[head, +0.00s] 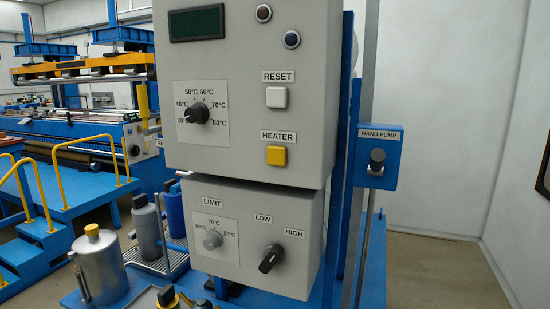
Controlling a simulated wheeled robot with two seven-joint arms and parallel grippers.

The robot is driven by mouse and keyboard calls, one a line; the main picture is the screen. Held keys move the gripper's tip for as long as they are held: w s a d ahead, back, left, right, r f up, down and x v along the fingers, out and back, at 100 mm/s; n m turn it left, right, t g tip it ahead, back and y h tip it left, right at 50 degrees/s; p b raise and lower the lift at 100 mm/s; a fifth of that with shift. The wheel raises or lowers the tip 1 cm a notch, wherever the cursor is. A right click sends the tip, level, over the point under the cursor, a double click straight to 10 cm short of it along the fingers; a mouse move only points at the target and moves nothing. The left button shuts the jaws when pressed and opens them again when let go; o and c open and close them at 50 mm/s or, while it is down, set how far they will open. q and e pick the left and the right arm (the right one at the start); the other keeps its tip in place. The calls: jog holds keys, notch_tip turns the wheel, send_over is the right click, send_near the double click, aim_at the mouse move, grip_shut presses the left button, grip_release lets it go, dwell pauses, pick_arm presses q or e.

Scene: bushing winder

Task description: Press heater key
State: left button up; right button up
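The heater key (276,156) is a yellow square button on the grey upper control box (230,120) in the head view. A label reading HEATER (278,136) sits just above it. The white reset key (276,97) is higher up, under a RESET label. Neither of my grippers shows in the head view, and nothing touches the heater key.
A lower grey box holds a LIMIT knob (212,240) and a black LOW/HIGH switch (271,258). A temperature dial (197,112) is left of the keys. A blue hand pump box (377,157) is at right. The space before the panel looks clear.

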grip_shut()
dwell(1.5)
